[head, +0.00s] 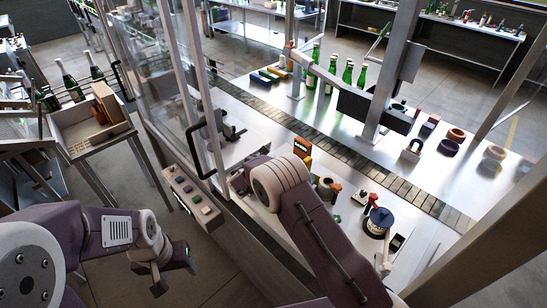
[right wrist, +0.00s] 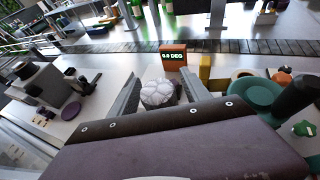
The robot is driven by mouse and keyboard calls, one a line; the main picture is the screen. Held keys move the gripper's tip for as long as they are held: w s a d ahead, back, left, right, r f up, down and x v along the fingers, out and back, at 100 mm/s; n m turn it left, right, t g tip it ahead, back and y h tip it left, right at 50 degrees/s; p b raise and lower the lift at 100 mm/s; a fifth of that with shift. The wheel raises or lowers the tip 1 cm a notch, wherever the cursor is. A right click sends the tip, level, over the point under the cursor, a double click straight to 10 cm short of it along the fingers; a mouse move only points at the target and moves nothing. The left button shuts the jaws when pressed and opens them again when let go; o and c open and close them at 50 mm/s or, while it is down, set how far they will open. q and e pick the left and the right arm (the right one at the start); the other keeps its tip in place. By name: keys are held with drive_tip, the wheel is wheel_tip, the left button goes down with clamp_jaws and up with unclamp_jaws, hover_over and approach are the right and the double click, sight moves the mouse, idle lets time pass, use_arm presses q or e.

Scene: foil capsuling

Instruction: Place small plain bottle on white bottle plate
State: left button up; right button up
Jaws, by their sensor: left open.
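Several green bottles (head: 348,72) stand upright on the far side of the bench in the head view. I cannot tell which of them, if any, is the small plain bottle. A round, white, lobed piece (right wrist: 157,93) lies between the fingers of my right gripper (right wrist: 160,82) in the right wrist view; it may be the white bottle plate. The right fingers stand apart on either side of it, with no clear grip. In the head view my right arm mostly hides that gripper. My left gripper (head: 160,276) is open and empty, low at the left, off the bench.
An orange display block (right wrist: 173,56) stands just behind the white piece. A teal round part (right wrist: 250,96) is to its right. A slatted conveyor (head: 335,150) crosses the bench. A glass guard (head: 165,70) and a button box (head: 193,196) edge the left side.

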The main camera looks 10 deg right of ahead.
drive_tip(key=shift+r, duration=0.15)
drive_tip(key=b+v, duration=0.3)
drive_tip(key=v, duration=0.9)
